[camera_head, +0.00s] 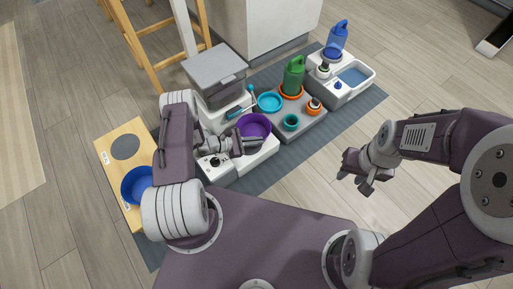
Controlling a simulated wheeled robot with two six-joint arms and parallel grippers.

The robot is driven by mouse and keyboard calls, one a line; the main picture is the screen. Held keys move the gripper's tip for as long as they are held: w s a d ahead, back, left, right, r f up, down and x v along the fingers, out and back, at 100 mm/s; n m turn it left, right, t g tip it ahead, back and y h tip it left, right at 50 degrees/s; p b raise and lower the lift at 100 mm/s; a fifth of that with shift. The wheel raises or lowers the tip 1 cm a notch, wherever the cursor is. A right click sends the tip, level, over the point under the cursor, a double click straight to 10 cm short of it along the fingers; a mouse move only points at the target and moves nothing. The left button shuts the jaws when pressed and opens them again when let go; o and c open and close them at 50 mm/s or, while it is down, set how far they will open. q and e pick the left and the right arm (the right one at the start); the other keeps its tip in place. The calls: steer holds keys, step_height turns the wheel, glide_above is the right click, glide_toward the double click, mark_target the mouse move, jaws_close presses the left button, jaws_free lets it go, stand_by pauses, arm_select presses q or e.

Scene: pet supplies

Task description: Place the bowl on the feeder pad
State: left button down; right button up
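A purple bowl (267,124) sits on a white feeder unit (262,157) left of the middle. My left gripper (250,146) is at the bowl's near left side, close to its rim. I cannot tell whether its fingers touch the bowl or how far apart they are. A wooden board (112,167) at the left has a dark round pad (125,147) with nothing on it. A blue bowl (135,184) stands at the board's near end, partly hidden by my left arm. My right gripper (354,176) is open and empty above the floor at the right.
A grey-lidded container (214,72) stands behind my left gripper. A grey tray holds a teal bowl (269,102), a green dispenser (293,76) and small cups. A blue bottle (337,38) and a white water unit (357,86) are farther back. Floor at the right is clear.

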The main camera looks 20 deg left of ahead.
arm_select(q)
step_height(320, 180, down, 4)
steer(key=b, duration=0.4)
steer(key=shift+f, duration=0.25)
steer(key=shift+r+p, duration=0.3)
steer(key=shift+f, duration=0.25)
steer(key=c, duration=1.6)
jaws_free()
steer(key=shift+r, duration=0.1)
steer(key=shift+r, duration=0.1)
